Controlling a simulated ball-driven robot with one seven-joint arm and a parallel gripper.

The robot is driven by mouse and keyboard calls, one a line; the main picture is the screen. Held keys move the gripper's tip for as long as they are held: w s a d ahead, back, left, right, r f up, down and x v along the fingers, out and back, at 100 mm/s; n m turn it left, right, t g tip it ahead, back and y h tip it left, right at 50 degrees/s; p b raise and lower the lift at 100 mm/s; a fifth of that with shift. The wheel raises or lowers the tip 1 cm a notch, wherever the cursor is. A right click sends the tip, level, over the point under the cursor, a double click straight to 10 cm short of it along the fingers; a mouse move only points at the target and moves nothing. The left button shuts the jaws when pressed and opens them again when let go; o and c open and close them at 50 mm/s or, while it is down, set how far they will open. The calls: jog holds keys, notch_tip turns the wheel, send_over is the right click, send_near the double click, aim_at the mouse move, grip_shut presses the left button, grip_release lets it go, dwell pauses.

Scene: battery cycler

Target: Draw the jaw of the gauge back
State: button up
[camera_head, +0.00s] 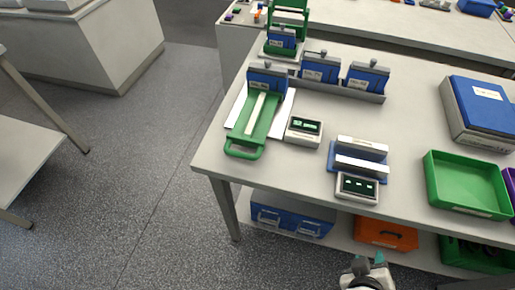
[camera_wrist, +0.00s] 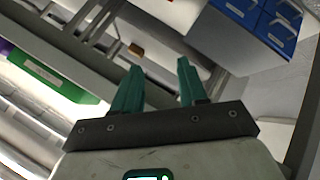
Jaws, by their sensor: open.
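What looks like the gauge is a blue base with two pale metal bars (camera_head: 361,155) across it, near the front edge of the table. A small display box (camera_head: 357,187) sits at its front. The two bars stand roughly parallel with a gap between them; I cannot tell which one is the jaw. My gripper (camera_head: 368,262) is at the bottom of the head view, in front of the table and apart from the gauge. In the wrist view my gripper (camera_wrist: 158,82) has its teal fingers spread with nothing between them. The gauge is not seen there.
A green sled with a handle (camera_head: 245,150) and another display box (camera_head: 304,130) lie to the left on the table (camera_head: 218,165). Blue blocks (camera_head: 320,66) stand behind. A green tray (camera_head: 467,183) is to the right. Below are a blue case (camera_head: 290,216) and an orange bin (camera_head: 386,233).

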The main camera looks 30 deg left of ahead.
jog(key=a+r+n+t+y, duration=0.1)
jog(key=a+r+n, duration=0.1)
jog(key=a, duration=0.2)
jog(key=w+a+r+n+t+y+p, duration=0.1)
jog(key=a+r+n, duration=0.1)
jog(key=a, duration=0.3)
jog(key=w+a+r+n+t+y+p, duration=0.1)
jog(key=a+r+n, duration=0.1)
jog(key=a, duration=0.3)
jog(key=shift+r+n+t+y, duration=0.3)
jog(key=shift+r+n+y, duration=0.05)
jog(key=shift+n+y, duration=0.05)
jog(key=n+y+p, duration=0.2)
jog(key=n+y, duration=0.5)
jog(key=n, duration=0.2)
send_near(240, 157)
jog(key=b+x, duration=0.1)
jog(key=x, duration=0.8)
jog(key=shift+w, duration=0.1)
jog(key=shift+c, duration=0.2)
jog(key=shift+f, duration=0.1)
grip_shut()
